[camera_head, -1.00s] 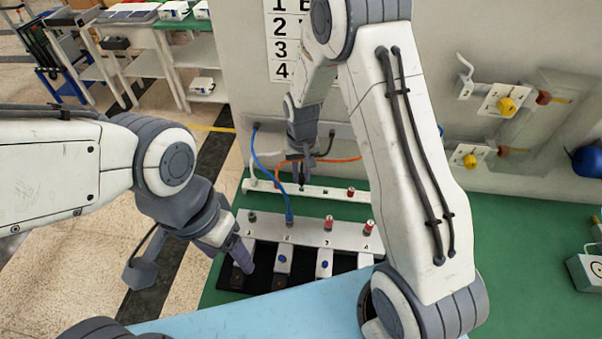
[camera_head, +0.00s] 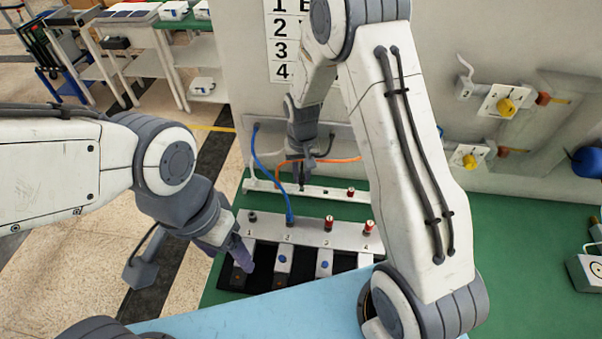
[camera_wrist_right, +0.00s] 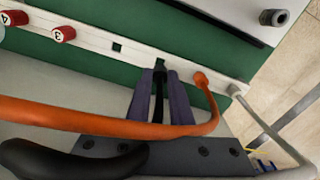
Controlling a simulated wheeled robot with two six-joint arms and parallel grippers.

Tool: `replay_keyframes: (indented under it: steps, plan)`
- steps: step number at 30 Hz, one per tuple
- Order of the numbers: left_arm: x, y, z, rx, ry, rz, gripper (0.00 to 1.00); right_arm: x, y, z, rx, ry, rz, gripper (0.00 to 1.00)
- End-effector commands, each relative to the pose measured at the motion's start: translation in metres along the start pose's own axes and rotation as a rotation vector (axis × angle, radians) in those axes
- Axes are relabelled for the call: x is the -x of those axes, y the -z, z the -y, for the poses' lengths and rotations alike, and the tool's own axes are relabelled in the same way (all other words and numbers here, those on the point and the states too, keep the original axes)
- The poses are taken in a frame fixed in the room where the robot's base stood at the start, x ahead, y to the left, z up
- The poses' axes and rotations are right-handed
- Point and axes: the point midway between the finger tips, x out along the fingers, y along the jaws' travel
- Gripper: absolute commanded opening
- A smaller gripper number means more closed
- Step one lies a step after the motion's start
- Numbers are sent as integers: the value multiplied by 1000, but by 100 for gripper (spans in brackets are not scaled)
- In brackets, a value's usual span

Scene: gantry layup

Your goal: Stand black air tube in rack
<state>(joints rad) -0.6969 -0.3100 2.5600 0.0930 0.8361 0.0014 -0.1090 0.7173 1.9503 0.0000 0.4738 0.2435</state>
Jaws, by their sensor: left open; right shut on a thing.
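My right gripper (camera_wrist_right: 158,98) is shut on the black air tube (camera_wrist_right: 158,88); the tube's end sits between the two fingers, its tip at the edge of the white rack strip (camera_wrist_right: 125,50). Whether the tip is inside a hole or just above it, I cannot tell. A black loop of tube (camera_wrist_right: 70,158) shows at lower left of the wrist view. In the head view the right gripper (camera_head: 302,180) points down over the rack (camera_head: 330,193). My left gripper (camera_head: 243,260) is open and empty over the dark slots at the front left.
An orange tube (camera_wrist_right: 110,122) and a pale tube (camera_wrist_right: 262,125) stand in the rack beside the gripper. Red caps (camera_wrist_right: 63,34) sit farther along. A blue tube (camera_head: 270,175) runs to a numbered metal block (camera_head: 310,232) in front of the rack.

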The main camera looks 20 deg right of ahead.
Motion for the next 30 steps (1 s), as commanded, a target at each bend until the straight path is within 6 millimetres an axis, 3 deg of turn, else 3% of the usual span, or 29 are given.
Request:
replay_keyframes:
  steps: [30]
  plan:
    - [-5, 0, 0, 0, 0, 0, 70, -9, 0, 0, 0, 0, 0, 0]
